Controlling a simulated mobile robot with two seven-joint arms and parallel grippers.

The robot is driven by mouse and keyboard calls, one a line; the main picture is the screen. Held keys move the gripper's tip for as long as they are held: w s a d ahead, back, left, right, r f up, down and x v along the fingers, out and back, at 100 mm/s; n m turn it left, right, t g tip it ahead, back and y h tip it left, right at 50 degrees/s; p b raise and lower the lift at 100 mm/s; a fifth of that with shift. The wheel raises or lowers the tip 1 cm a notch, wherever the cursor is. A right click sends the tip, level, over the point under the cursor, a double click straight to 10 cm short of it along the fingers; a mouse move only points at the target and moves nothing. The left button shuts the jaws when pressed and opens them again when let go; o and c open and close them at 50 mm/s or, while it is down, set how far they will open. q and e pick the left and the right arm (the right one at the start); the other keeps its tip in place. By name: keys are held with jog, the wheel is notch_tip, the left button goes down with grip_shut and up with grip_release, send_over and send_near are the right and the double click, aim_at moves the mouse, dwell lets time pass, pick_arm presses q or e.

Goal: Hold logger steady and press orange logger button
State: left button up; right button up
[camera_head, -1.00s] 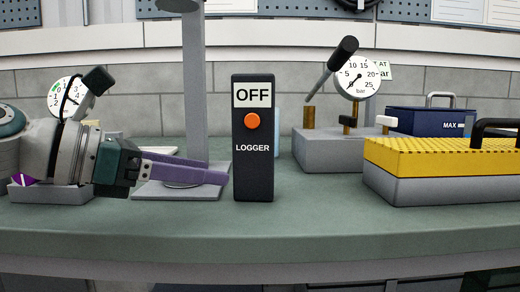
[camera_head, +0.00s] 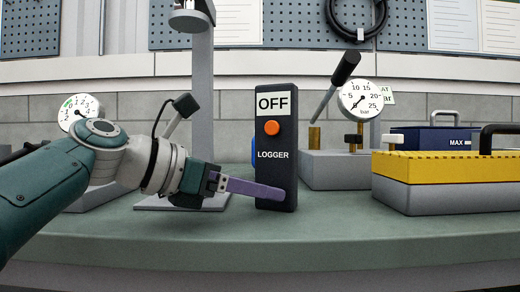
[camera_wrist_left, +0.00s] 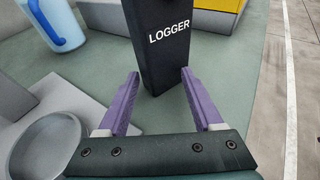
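The logger (camera_head: 277,175) is a black upright block on the bench. It has a white OFF display (camera_head: 273,103), an orange button (camera_head: 272,128) below it and the word LOGGER. My left gripper (camera_head: 280,190) reaches in from the left, low at the logger. One purple finger crosses in front of the logger's lower part; the other is hidden. In the left wrist view the fingers (camera_wrist_left: 161,74) are spread, with the lower logger (camera_wrist_left: 165,55) between their tips. Gaps show there, and I cannot tell whether either finger touches. The logger's top and button are outside the wrist view. My right gripper is not in view.
A grey stand (camera_head: 203,95) rises behind my left gripper. A light blue mug (camera_wrist_left: 55,25) stands behind the logger. To the right are a pressure gauge (camera_head: 361,99) on a grey block and a yellow-topped case (camera_head: 450,168). The bench front (camera_head: 330,240) is clear.

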pick_arm(q)
grip_shut()
dwell(0.3)
